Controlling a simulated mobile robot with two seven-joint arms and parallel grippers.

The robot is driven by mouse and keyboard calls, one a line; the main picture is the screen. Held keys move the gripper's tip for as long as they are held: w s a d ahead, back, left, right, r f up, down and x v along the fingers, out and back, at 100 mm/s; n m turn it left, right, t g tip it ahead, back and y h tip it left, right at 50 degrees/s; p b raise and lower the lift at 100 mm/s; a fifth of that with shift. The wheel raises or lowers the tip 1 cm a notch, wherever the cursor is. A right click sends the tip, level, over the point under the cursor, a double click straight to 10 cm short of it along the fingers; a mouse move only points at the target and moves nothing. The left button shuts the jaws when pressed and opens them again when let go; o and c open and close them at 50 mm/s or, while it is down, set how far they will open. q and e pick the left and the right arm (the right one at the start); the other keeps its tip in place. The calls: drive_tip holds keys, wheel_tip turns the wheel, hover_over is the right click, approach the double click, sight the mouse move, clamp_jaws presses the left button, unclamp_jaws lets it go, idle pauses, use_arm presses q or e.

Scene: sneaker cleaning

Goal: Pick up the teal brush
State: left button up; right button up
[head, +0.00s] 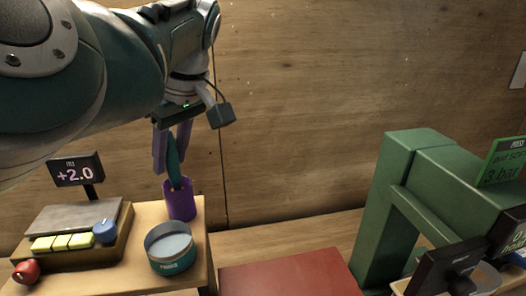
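The teal brush (173,163) stands nearly upright, its lower end inside a purple cup (180,201) on the wooden stand at the left. My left gripper (172,155) reaches down from above, with one finger on each side of the brush's upper part. Whether the fingers touch the brush or leave a small gap is not clear. The lower end of the brush is hidden in the cup. My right gripper is not in view.
A round teal tin (171,262) stands close in front of the cup. A scale-like box with yellow blocks (62,242), a blue knob (105,231), a red ball (26,271) and a "+2.0" sign (75,171) are left. A green machine (385,212) stands right, beyond a red surface (290,274).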

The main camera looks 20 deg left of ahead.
use_arm(q)
clamp_jaws()
drive_tip(key=shift+r, duration=0.1)
idle(0.3)
